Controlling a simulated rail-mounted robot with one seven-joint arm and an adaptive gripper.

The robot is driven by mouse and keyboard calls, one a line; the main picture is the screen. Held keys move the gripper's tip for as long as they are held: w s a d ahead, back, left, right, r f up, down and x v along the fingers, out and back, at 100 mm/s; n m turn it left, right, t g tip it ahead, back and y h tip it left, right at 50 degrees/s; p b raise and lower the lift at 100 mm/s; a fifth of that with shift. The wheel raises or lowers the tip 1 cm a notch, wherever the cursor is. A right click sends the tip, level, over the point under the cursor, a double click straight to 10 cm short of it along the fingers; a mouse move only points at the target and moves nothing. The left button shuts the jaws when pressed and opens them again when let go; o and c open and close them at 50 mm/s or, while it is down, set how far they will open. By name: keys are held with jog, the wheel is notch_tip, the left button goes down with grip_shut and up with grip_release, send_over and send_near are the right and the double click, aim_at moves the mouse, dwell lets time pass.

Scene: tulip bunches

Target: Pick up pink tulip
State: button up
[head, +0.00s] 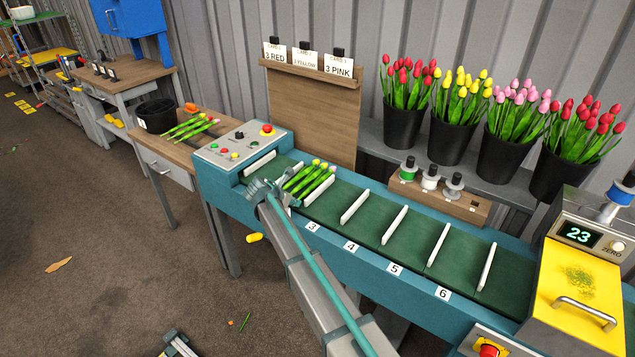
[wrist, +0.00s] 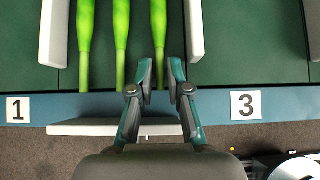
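Pink tulips (head: 514,96) stand in a black bucket (head: 503,155) on the shelf behind the belt, between the yellow and the right-hand red tulips. My gripper (head: 272,188) is far to their left, low over the belt near the slot left of label 3. In the wrist view my gripper (wrist: 161,72) has its fingertips on either side of the lower end of a green stem (wrist: 159,32), with a narrow gap. It looks slightly open; contact with the stem is hard to judge. Two more stems (wrist: 121,40) lie to its left. Their yellow heads (head: 317,164) show in the head view.
White dividers (head: 354,207) split the green belt; the slots to the right are empty. Yellow tulips (head: 464,88) and red tulips (head: 407,80) stand in buckets further left. A card board (head: 312,105) rises behind the belt.

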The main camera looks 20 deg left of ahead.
grip_shut()
